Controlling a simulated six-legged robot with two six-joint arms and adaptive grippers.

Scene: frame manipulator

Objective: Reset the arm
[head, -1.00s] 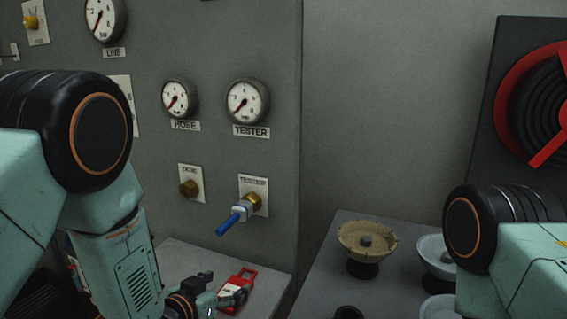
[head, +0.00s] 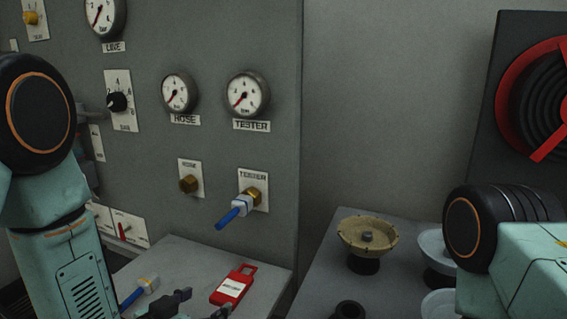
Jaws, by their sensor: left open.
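My left arm comes in from the left, a pale green link under a black joint with an orange ring. My left gripper (head: 202,304) is at the bottom edge, low over the grey shelf and partly cut off by the frame. Its two dark fingertips are apart, with nothing seen between them. A red tag (head: 233,285) with a white label lies just beyond the fingertips; I cannot tell whether they touch it. My right arm shows only as a black joint and green link at the right edge; its gripper is outside the view.
The grey panel holds the TESTER gauge (head: 246,94), HOSE gauge (head: 179,92) and a black knob (head: 117,102). A blue-handled fitting (head: 238,208) sticks out from the TESTER port. Another blue-handled fitting (head: 139,291) lies on the shelf. A tan bowl-shaped part (head: 367,236) stands on the right table.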

